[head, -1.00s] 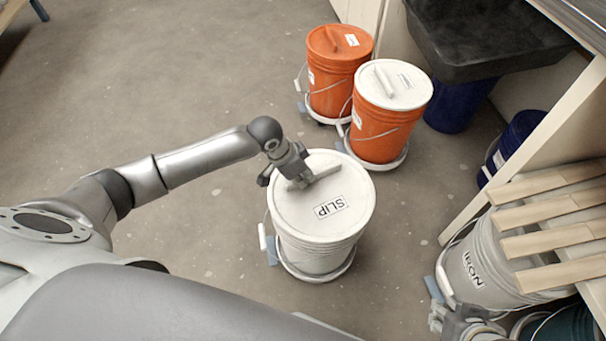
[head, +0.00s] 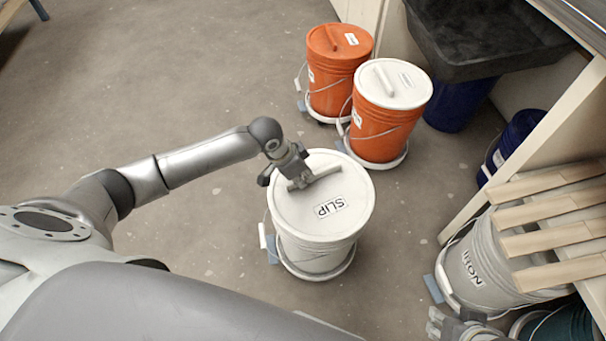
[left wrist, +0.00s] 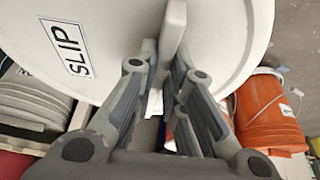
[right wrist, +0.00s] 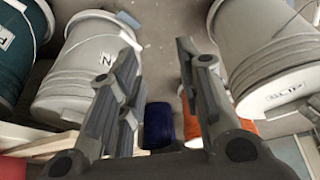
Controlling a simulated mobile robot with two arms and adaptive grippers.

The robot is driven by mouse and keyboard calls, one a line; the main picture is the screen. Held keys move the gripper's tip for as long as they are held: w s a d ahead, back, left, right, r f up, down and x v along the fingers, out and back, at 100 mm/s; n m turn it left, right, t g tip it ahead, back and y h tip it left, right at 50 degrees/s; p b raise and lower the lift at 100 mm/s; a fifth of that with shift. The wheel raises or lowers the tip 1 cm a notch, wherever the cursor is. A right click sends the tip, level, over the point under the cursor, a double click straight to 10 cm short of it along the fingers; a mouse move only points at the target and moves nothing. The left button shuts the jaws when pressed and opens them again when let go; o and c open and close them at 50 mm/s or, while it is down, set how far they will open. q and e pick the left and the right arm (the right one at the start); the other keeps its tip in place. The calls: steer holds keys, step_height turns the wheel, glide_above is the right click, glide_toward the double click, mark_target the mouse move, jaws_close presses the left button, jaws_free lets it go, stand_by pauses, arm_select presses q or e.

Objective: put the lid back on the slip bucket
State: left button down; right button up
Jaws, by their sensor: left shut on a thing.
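The white slip bucket (head: 314,258) stands on a wheeled base on the floor in the middle of the head view. Its round white lid (head: 300,220), labelled SLIP, lies over the bucket's mouth and looks level; I cannot tell whether the rim is fully seated. My left gripper (head: 300,182) is shut on the lid's bar handle (head: 325,173). The left wrist view shows the handle (left wrist: 172,30) between the fingers, with the lid (left wrist: 110,25) behind. My right gripper (right wrist: 158,60) is open and empty; in the head view it shows at the bottom right (head: 455,325).
Two orange buckets, one with an orange lid (head: 322,42) and one with a white lid (head: 408,90), stand behind the slip bucket. The IRON bucket (head: 470,275) stands at the right under a slatted shelf (head: 548,208). A dark sink (head: 480,40) is at the back. Floor to the left is clear.

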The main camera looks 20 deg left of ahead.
steer(key=shift+s+d+r, duration=0.1)
steer(key=shift+d, duration=0.05)
stand_by(0.4)
steer(key=shift+s, duration=0.25)
arm_select(q)
steer(key=shift+f+p, duration=0.1)
steer(key=shift+p, duration=0.25)
arm_select(e)
steer(key=shift+s+g, duration=0.25)
steer(key=shift+g, duration=0.05)
steer(key=shift+s+d, duration=0.1)
steer(key=shift+s, duration=0.15)
arm_select(q)
steer(key=c, duration=1.4)
jaws_free()
steer(key=shift+o, duration=0.2)
steer(key=shift+f, duration=0.1)
steer(key=o, duration=0.4)
arm_select(e)
steer(key=shift+d, duration=0.1)
